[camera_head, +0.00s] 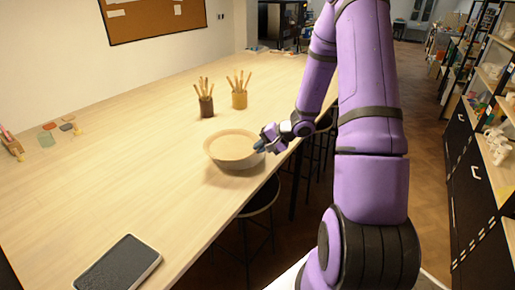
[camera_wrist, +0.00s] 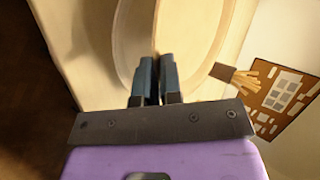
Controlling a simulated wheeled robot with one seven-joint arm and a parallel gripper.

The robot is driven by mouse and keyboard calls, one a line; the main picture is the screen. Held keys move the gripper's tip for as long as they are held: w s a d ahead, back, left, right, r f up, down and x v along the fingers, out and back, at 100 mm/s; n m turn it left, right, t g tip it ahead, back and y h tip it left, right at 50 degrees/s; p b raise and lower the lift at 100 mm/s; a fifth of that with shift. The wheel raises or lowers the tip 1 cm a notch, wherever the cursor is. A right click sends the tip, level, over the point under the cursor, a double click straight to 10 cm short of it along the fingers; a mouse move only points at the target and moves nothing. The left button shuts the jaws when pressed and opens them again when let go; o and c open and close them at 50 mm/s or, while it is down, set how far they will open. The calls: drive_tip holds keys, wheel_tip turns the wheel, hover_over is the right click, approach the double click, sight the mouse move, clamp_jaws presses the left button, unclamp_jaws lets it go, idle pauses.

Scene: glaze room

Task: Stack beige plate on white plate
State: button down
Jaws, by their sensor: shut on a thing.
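The beige plate (camera_head: 232,145) is round with a raised rim, near the right edge of the long table. It also fills the upper middle of the wrist view (camera_wrist: 190,28). My gripper (camera_head: 260,146) is at its right side, shut on its rim; the dark fingers (camera_wrist: 156,75) are close together there in the wrist view. A paler rim, apparently the white plate (camera_head: 243,165), shows just below the beige plate and is mostly hidden by it. I cannot tell whether the two plates touch.
A dark tablet-like slab (camera_head: 118,268) lies at the front left. Stools (camera_head: 258,200) stand under the table's right edge. Much of the left tabletop is clear.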

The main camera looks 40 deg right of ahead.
sight(260, 160)
drive_tip(key=shift+s+f, duration=0.1)
drive_tip(key=shift+f, duration=0.9)
drive_tip(key=shift+f, duration=0.45)
drive_tip(key=c, duration=1.3)
unclamp_jaws()
drive_tip(key=shift+f, duration=0.1)
